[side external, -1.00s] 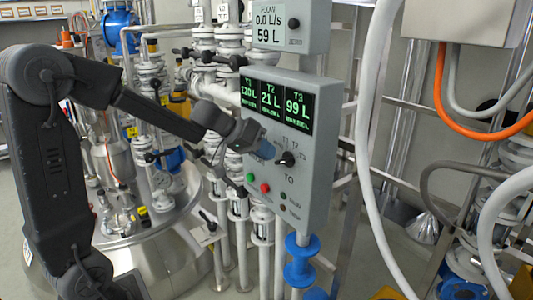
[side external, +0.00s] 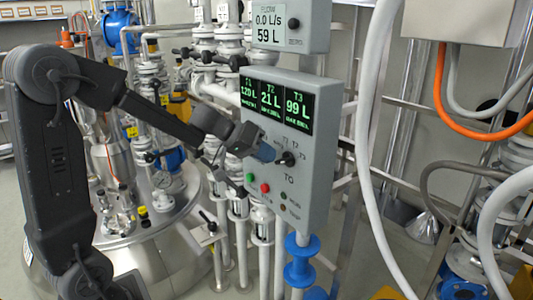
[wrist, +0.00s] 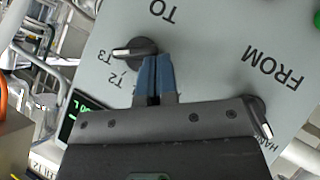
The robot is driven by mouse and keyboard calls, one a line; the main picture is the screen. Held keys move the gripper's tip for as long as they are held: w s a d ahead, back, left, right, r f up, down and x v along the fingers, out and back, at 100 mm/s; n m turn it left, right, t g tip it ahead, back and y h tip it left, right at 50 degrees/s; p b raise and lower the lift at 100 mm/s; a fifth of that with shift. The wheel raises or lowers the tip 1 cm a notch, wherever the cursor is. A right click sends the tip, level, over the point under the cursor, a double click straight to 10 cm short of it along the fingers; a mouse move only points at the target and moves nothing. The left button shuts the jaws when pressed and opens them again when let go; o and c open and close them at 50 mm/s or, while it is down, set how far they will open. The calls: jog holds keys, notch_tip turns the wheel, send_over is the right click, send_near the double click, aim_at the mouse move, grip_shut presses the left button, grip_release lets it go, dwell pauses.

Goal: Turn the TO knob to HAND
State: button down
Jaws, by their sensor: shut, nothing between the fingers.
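The TO knob (side external: 287,158) is a dark round knob on the grey control panel (side external: 318,185). The TO knob also shows in the wrist view (wrist: 135,47), where its white pointer mark points left, close to the T3 label. My gripper (side external: 270,153) is shut and empty, its blue fingertips just left of the TO knob in the side view. In the wrist view the shut fingers (wrist: 156,60) overlap the knob's lower right edge; I cannot tell whether they touch it. No HAND label beside the TO knob is readable.
A second knob (wrist: 262,118), by the FROM label with a HAND label near it, is partly hidden behind my gripper. A green button (side external: 250,177) and a red button (side external: 265,188) sit low on the panel. A white hose (side external: 368,120) hangs right of the panel.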

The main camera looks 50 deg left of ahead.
jog(key=shift+f+n+h, duration=0.35)
jog(key=shift+n+h, duration=0.05)
jog(key=shift+h, duration=0.3)
jog(key=f+n+t+h, duration=0.1)
jog(key=n+h, duration=0.1)
jog(key=d+f+n+t+h, duration=0.1)
jog(key=n+h, duration=0.1)
jog(key=f+n+t+h, duration=0.1)
jog(key=n+t+h, duration=0.1)
jog(key=shift+d+f+h, duration=0.2)
jog(key=shift+f+h, duration=0.1)
jog(key=shift+h, duration=0.1)
dwell(1.0)
jog(key=shift+d+f, duration=0.15)
jog(key=shift+d, duration=0.05)
jog(key=shift+d+f, duration=0.25)
jog(key=shift+d, duration=0.75)
dwell(1.0)
